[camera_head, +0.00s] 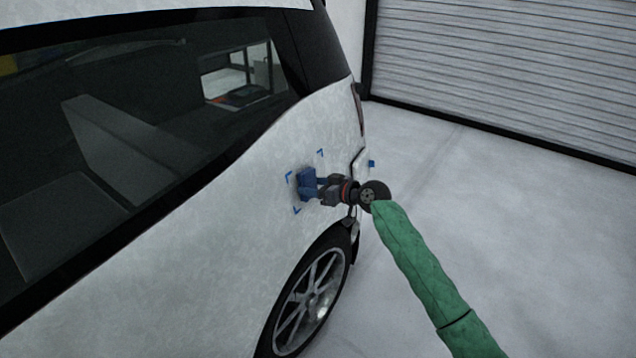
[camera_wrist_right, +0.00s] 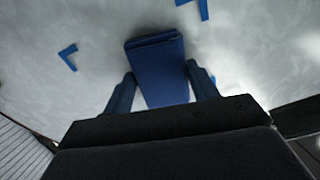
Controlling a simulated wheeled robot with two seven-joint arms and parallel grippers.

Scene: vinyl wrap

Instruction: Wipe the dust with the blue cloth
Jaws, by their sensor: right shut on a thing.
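The blue cloth (camera_head: 306,184) is at the white car's rear side panel, inside an area marked by blue corner marks (camera_head: 320,153). My right gripper (camera_head: 318,188) is shut on the cloth, its arm coming in from the lower right in a green sleeve. In the right wrist view the folded cloth (camera_wrist_right: 158,75) sits between the two fingers (camera_wrist_right: 160,88), in front of the panel. I cannot tell whether the cloth touches the panel. Dust is not clearly distinguishable from the mottled panel surface. My left gripper is not in view.
The white car (camera_head: 190,250) fills the left side, with a dark side window (camera_head: 130,130) above and a rear wheel (camera_head: 312,300) below the marked area. A roller door (camera_head: 510,60) stands at the back right. The pale floor (camera_head: 540,230) at right is clear.

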